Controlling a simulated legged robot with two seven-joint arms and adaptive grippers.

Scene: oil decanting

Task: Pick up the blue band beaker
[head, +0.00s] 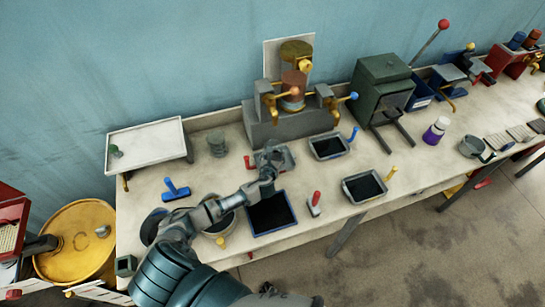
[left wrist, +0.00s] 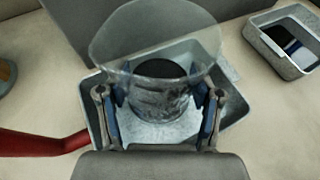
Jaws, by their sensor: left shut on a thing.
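In the left wrist view a clear glass beaker (left wrist: 158,70) with a wide flared rim sits between the fingers of my left gripper (left wrist: 160,103). The gripper is shut on its sides. Blue patches show beside the fingertips; I cannot tell whether they are the beaker's band or finger pads. Below the beaker is a grey tray (left wrist: 233,112) with a red handle; I cannot tell whether the beaker touches its floor. In the head view my left gripper (head: 268,161) is over this tray (head: 289,159), and the beaker is mostly hidden. My right gripper is not in view.
A blue-rimmed tray of dark liquid (head: 251,228) lies in front. A blue-handled tray (head: 328,147) and a yellow-handled tray (head: 364,187) stand to the right. The grey pump stand (head: 290,123) is right behind. A raised white tray (head: 147,141) stands at the left.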

